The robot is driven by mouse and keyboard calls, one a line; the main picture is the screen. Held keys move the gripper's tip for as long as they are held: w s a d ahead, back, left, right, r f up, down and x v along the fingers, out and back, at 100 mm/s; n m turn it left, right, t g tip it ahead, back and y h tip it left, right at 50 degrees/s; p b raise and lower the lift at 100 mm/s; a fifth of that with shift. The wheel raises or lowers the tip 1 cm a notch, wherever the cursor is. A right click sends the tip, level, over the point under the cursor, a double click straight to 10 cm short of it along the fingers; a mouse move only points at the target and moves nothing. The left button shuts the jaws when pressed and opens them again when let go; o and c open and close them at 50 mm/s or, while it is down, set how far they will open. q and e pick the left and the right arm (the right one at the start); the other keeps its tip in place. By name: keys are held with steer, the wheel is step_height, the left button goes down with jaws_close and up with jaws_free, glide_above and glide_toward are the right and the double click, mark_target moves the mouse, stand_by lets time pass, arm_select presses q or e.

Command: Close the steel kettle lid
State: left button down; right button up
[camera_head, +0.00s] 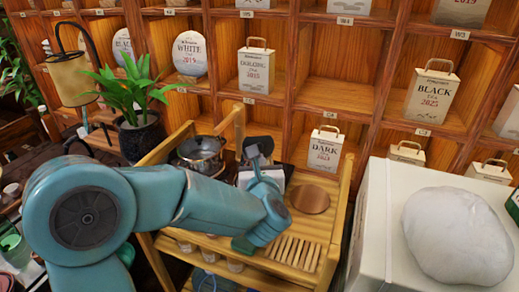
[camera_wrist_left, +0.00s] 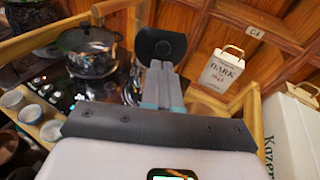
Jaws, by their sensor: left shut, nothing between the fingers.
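The steel kettle is mostly hidden behind my left gripper; a shiny strip of its body (camera_wrist_left: 132,88) shows in the left wrist view. A dark round lid (camera_wrist_left: 161,44) with a small knob stands raised, its face toward the wrist camera. In the head view the lid (camera_head: 258,146) shows as a dark disc above my left wrist. My left gripper (camera_wrist_left: 157,68) is shut and empty, its tips overlapping the lid's lower edge in the picture; I cannot tell if they touch. In the head view my left gripper (camera_head: 254,160) is small and partly hidden. My right gripper is not in view.
A glass-and-steel pot (camera_head: 203,153) stands left of the kettle on the wooden stand (camera_head: 343,200). A copper disc (camera_head: 310,199) and slatted tray (camera_head: 296,252) lie at its right. Small cups (camera_wrist_left: 30,113) line the stand's left side. A white box (camera_head: 372,235) stands at right.

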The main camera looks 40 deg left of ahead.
arm_select(q)
steer(key=p+x, duration=0.1)
steer(key=x, duration=0.4)
steer(key=shift+w+a, duration=0.1)
steer(key=shift+w, duration=0.15)
